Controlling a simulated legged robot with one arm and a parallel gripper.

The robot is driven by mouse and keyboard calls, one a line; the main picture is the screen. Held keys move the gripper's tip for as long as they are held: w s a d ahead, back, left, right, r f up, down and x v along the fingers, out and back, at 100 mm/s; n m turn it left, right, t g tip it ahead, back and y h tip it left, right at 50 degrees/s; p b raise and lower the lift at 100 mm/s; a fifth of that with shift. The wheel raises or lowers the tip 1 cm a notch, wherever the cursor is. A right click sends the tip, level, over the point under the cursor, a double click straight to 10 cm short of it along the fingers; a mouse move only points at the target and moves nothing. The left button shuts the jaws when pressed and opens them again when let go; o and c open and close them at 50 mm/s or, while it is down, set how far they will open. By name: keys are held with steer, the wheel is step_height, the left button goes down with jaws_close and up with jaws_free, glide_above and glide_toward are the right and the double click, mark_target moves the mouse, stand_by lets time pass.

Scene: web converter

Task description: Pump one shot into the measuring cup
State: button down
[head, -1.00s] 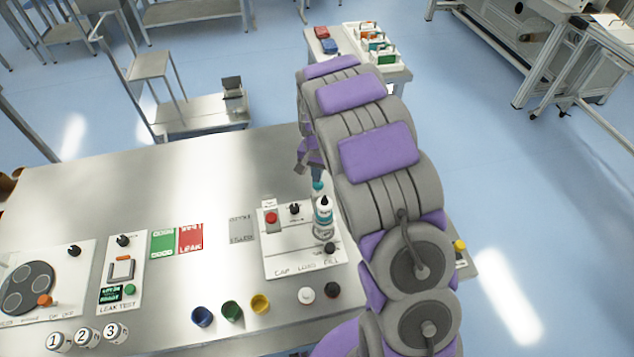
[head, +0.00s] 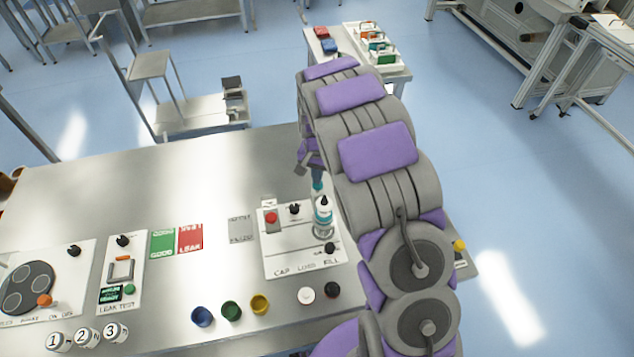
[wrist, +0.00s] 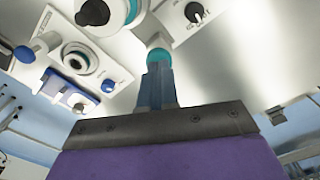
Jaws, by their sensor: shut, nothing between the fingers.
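I cannot clearly identify the pump or the measuring cup. My arm hides part of the bench's right side.
A leak-test panel (head: 121,272) and a panel with dark discs (head: 60,258) lie left. The bench (head: 140,190) behind them is clear.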

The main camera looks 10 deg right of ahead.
steer(key=shift+f, duration=1.5)
steer(key=shift+r, duration=0.1)
steer(key=shift+r+p, duration=0.5)
steer(key=shift+r, duration=1.2)
steer(key=shift+r, duration=0.15)
steer(key=shift+r+p, duration=1)
steer(key=shift+r, duration=1.9)
